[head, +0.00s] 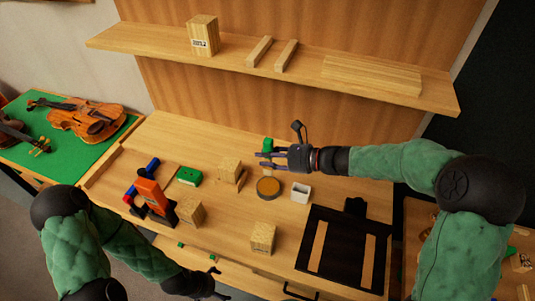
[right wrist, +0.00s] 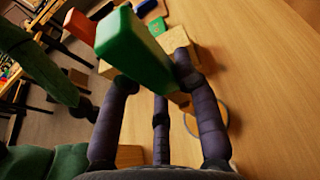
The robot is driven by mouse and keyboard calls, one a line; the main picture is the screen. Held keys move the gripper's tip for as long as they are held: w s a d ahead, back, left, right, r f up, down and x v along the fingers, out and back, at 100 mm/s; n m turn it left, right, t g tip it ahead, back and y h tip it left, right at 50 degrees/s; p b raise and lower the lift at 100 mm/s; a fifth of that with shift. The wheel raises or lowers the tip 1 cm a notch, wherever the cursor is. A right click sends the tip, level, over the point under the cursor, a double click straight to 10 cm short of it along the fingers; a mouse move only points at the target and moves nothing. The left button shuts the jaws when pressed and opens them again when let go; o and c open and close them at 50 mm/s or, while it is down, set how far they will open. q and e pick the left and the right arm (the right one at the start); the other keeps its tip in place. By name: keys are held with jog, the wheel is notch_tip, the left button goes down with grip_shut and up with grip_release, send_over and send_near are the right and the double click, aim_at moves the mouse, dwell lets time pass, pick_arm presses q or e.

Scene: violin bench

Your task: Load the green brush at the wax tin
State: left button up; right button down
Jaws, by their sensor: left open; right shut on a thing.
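My right gripper (head: 268,160) is shut on the green brush (head: 267,145) and holds it above the bench, behind the wax tin. In the right wrist view the brush (right wrist: 135,50) is a green block tilted between the fingers; its lower end is partly hidden by them. The wax tin (head: 268,187) is a round, dark-rimmed tin with a brown top on the bench. In the right wrist view its rim (right wrist: 224,118) shows partly behind a finger. The brush appears apart from the tin. My left gripper (head: 216,282) is open and empty, low at the bench's front edge.
A small white box (head: 300,192) stands just right of the tin. Wooden blocks (head: 230,172) (head: 262,238) (head: 190,211), an orange clamp-like tool (head: 150,194) and a green box (head: 188,176) lie around. A black panel (head: 338,250) lies at right. A shelf (head: 220,62) overhangs the back.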

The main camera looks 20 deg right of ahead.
aim_at(268, 170)
jog(key=shift+s+f+b, duration=0.1)
jog(key=shift+f+b, duration=0.35)
jog(key=shift+f, duration=0.05)
notch_tip(268, 170, down, 5)
jog(key=b, duration=0.4)
jog(key=shift+r, duration=0.15)
jog(key=shift+f+b, duration=0.4)
jog(key=shift+f, duration=0.1)
dwell(0.7)
jog(key=shift+f, duration=0.15)
dwell(0.9)
jog(key=shift+r+p, duration=3.25)
jog(key=shift+r, duration=0.4)
